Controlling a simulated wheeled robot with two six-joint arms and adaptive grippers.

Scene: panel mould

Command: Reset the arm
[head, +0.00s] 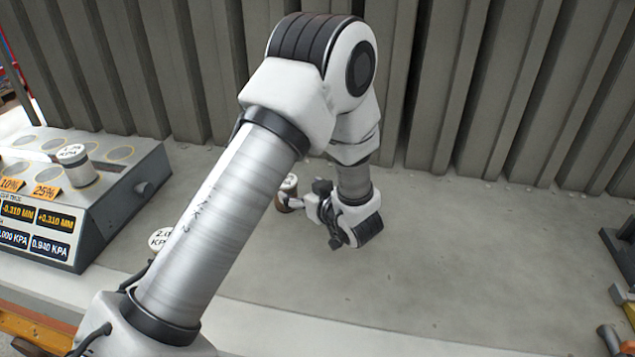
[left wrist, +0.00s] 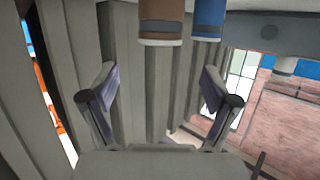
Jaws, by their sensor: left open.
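My left arm crosses the head view from the lower left, bends at the top and comes down to my left gripper (head: 325,217). The gripper is over the grey surface near the middle, tilted. In the left wrist view its two fingers (left wrist: 158,75) are spread wide with nothing between them. A small weight with a white top (head: 287,190) shows just left of the gripper, partly hidden by my arm; I cannot tell whether they touch. My right gripper is not in view.
A grey control box (head: 110,195) with readouts stands at the left, with a labelled weight (head: 76,166) on top. Another weight marked 2.0 KPA (head: 160,238) is partly behind my arm. A ribbed grey wall (head: 500,90) closes the back. The surface right of centre is clear.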

